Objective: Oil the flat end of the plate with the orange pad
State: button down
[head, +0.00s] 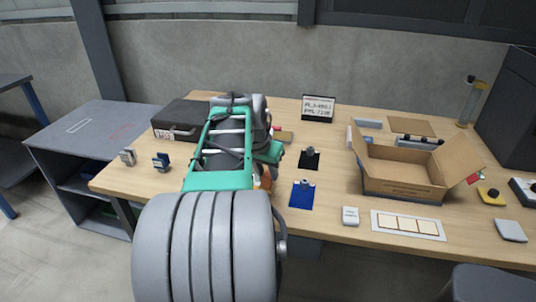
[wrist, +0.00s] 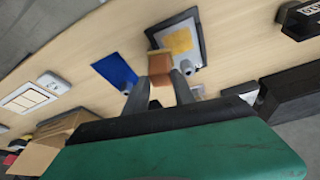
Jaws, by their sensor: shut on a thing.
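My gripper (wrist: 160,84) is shut on a brown block-like piece, which I take to be the plate (wrist: 159,65). Its broader end sticks out past the fingertips. In the wrist view this end overlaps the edge of a dark-rimmed tray (wrist: 154,27) with a grey inside. I cannot tell whether they touch. The orange-yellow pad (wrist: 179,40) lies flat in the tray, just beyond the held piece. A grey cylinder (wrist: 191,62) stands at the tray's corner. In the head view my arm hides the tray and most of the gripper.
A blue mat (head: 302,199) with a grey knob lies right of my arm, and a black mat (head: 314,161) with another lies behind it. An open cardboard box (head: 401,186) stands further right. A black case (head: 182,116) is at the back left. Bare tabletop separates these mats and the box.

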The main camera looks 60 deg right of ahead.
jog(key=shift+w+r+p, duration=0.15)
jog(key=shift+r+p, duration=0.4)
jog(key=shift+r, duration=0.45)
jog(key=shift+w+r+p, duration=0.1)
jog(key=shift+r+p, duration=0.45)
jog(key=shift+r, duration=0.4)
